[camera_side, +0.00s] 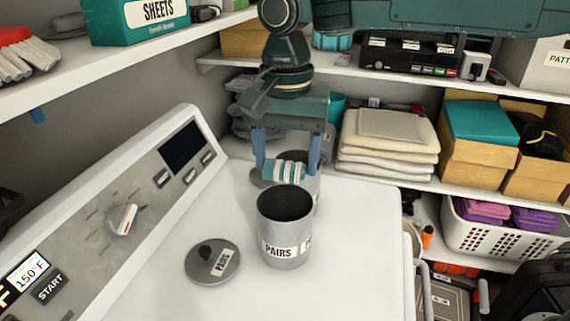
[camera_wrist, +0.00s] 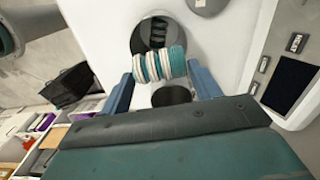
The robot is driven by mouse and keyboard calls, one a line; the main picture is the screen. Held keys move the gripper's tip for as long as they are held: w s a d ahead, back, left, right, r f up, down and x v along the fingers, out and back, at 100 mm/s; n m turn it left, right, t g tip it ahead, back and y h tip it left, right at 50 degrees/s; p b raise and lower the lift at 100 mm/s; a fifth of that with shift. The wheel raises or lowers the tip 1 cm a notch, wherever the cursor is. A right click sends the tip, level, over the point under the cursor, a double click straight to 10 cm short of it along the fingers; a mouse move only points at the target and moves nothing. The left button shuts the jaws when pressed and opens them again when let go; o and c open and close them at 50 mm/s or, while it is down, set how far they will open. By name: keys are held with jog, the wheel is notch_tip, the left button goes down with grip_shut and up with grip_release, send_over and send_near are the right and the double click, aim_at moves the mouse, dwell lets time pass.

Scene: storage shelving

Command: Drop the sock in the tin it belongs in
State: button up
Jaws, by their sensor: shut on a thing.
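My gripper (camera_side: 286,168) is shut on a rolled sock (camera_side: 285,172) with teal and white stripes. The sock hangs between the blue fingers, above and behind the front tin in the side view; it also shows in the wrist view (camera_wrist: 159,64). A grey open tin (camera_side: 283,243) labelled PAIRS stands upright on the white machine top. In the wrist view something dark and ribbed shows inside this tin (camera_wrist: 151,36). A second tin (camera_wrist: 172,95) stands behind it, partly hidden by the sock and gripper; its label cannot be read.
A sloped control panel (camera_side: 125,205) borders the white machine top (camera_side: 355,240), whose right part is clear. Shelves with folded towels (camera_side: 390,140), boxes and a white basket (camera_side: 500,232) stand behind.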

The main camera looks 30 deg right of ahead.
jog(key=shift+f, duration=1.75)
jog(key=o, duration=1)
jog(key=shift+o, duration=0.2)
jog(key=shift+r, duration=0.1)
notch_tip(320, 180, up, 14)
jog(key=shift+f, duration=0.2)
